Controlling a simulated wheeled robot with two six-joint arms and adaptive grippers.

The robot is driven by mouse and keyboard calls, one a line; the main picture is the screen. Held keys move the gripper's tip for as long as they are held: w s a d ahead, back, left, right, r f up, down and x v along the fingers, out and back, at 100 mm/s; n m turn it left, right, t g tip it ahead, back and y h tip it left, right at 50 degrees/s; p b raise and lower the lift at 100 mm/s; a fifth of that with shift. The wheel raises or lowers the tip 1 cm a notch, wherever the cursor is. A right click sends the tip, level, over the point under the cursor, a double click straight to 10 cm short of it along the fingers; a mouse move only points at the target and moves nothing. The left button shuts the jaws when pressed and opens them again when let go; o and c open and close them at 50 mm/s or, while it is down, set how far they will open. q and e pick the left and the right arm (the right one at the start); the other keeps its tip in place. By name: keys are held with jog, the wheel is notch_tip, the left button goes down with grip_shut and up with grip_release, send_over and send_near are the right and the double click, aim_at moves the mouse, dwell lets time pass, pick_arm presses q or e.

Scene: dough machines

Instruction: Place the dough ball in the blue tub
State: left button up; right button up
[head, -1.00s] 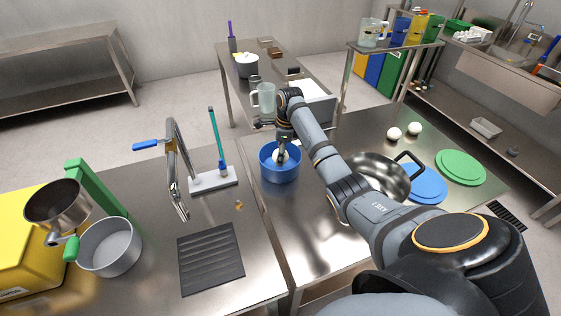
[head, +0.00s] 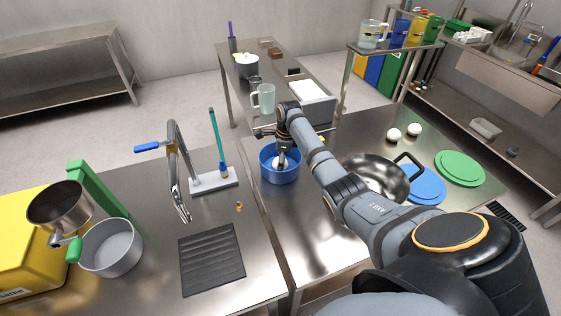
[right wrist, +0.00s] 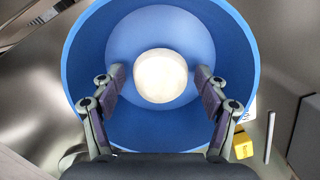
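The blue tub (head: 268,174) stands on the steel table in the middle of the head view. Its round rim (right wrist: 84,75) fills much of the right wrist view. A white dough ball (right wrist: 160,76) is inside the tub, and part of it shows in the head view (head: 277,163). My right gripper (right wrist: 160,80) points down into the tub. Its fingers stand on either side of the ball, with a gap on both sides, so it is open. My left gripper is not in view.
Two white balls (head: 394,134) (head: 414,129) lie farther right on the table. A steel pan (head: 372,172), a blue disc (head: 424,186) and a green disc (head: 460,167) are right of the tub. A tap (head: 174,170) stands to the left.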

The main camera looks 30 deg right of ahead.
notch_tip(320, 180, up, 12)
jog(key=d+b, duration=0.1)
jog(key=shift+s+b, duration=0.3)
jog(key=shift+s, duration=0.15)
jog(key=shift+d+r, duration=0.1)
dwell(0.3)
